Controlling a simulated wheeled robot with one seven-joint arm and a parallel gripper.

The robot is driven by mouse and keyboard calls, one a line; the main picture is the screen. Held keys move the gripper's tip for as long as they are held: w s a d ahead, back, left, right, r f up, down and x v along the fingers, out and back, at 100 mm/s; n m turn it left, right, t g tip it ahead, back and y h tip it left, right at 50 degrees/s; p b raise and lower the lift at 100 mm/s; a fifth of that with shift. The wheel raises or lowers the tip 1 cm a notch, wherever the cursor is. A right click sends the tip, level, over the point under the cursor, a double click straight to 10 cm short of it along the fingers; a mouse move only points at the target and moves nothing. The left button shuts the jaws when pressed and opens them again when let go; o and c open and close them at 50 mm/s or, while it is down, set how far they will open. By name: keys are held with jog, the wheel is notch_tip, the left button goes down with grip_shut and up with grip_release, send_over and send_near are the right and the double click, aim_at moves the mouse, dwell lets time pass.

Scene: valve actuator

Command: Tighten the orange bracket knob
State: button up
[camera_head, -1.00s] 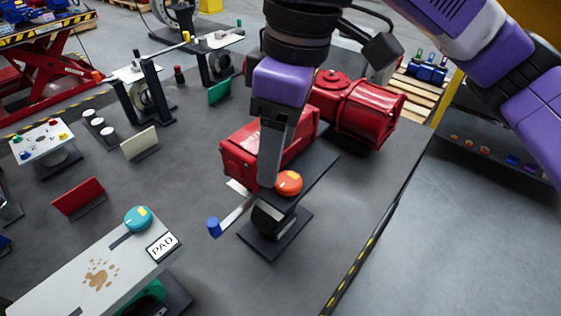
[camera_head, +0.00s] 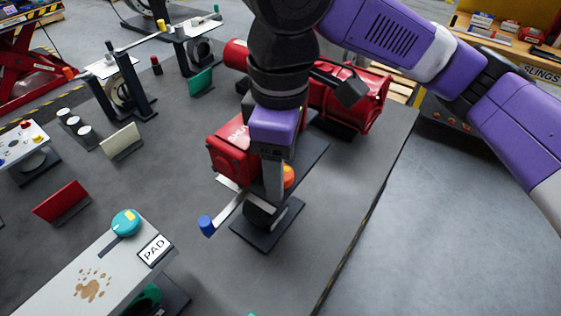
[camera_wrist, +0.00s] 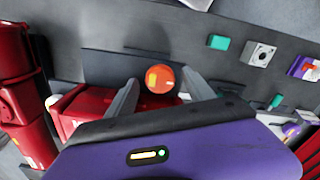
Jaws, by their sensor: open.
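The orange bracket knob (camera_head: 288,176) shows in the head view partly behind a finger of my gripper. It sits on the dark bracket plate beside the red actuator body (camera_head: 230,150). In the wrist view the round orange knob (camera_wrist: 160,79), with a small yellow mark, lies between my two fingers. My gripper (camera_head: 273,190) is open and points down at the knob. In the wrist view my gripper (camera_wrist: 160,84) has a finger on each side of the knob, with visible space at the right.
A lever with a blue end (camera_head: 206,226) sticks out left below the knob. A red motor (camera_head: 350,98) lies behind. A teal knob (camera_head: 126,222) sits on the PAD panel (camera_head: 90,275) at front left. Bare table (camera_head: 345,185) lies to the right.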

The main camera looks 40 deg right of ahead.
jog(key=shift+f, duration=0.1)
grip_shut()
jog(key=shift+m+p, duration=0.3)
jog(key=shift+p, duration=0.1)
jog(key=shift+r+m+p, duration=0.25)
jog(key=shift+m+p, duration=0.55)
jog(key=shift+p, duration=0.2)
jog(key=m+p, duration=0.2)
jog(key=shift+m+p, duration=0.3)
jog(key=shift+m, duration=0.1)
jog(key=shift+f+m+p, duration=0.15)
jog(key=shift+m+p, duration=0.4)
jog(key=shift+m, duration=2.15)
